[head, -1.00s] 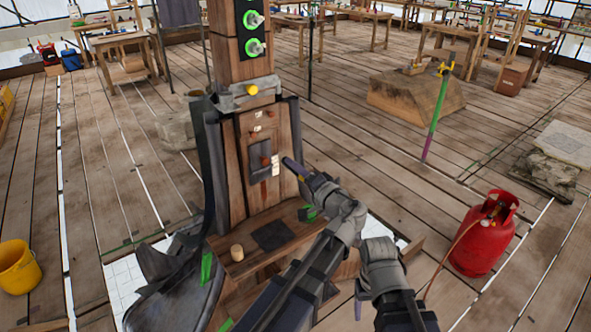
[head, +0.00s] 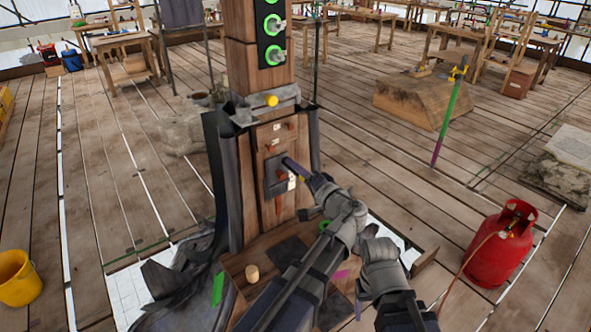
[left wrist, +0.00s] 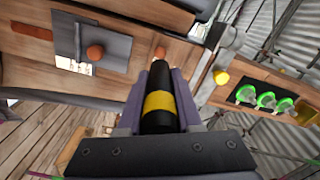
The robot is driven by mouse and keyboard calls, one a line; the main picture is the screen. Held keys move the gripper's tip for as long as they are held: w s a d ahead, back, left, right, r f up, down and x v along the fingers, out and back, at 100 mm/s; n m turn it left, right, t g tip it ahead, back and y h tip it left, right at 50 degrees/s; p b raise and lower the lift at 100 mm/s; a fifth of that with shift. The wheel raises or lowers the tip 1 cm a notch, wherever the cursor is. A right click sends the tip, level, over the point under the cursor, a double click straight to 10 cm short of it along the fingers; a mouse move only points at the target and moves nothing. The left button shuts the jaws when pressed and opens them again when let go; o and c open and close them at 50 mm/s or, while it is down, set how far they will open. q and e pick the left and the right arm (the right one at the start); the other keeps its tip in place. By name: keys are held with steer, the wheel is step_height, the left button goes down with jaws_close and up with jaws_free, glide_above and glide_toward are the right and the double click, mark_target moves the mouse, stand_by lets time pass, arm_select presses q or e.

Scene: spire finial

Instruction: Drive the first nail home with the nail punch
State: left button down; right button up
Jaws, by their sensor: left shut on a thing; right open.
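My left gripper (head: 318,184) is shut on the nail punch (head: 291,164), a dark rod with a yellow band. In the left wrist view the punch (left wrist: 159,108) lies between the purple fingers and points at the wooden panel. A grey plate (head: 272,186) on the spire's front has a round orange-brown nail head, which also shows in the left wrist view (left wrist: 95,52). In that view the punch tip is right of this head, not lined up with it. I cannot tell if the tip touches anything. My right gripper (head: 358,300) is low, right of the spire, open and mostly hidden.
The wooden spire (head: 256,75) has green-ringed fittings and a grey collar (head: 262,104) with a yellow knob above the panel. A small wooden cylinder (head: 252,273) stands on the lower ledge. A red gas cylinder (head: 502,243) is at right, a yellow bucket (head: 17,278) at left.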

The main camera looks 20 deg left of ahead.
mark_target(272, 150)
arm_select(q)
steer(key=x, duration=0.6)
stand_by(0.4)
steer(key=shift+w+a, duration=0.45)
steer(key=shift+a, duration=0.15)
stand_by(0.5)
steer(key=shift+w+a, duration=0.3)
steer(key=shift+a, duration=0.05)
steer(key=shift+w+a+r, duration=0.1)
steer(key=shift+w+a, duration=0.2)
steer(key=shift+a, duration=0.1)
stand_by(0.3)
steer(key=shift+s+d, duration=0.35)
steer(key=shift+d, duration=0.05)
steer(key=shift+v, duration=2.95)
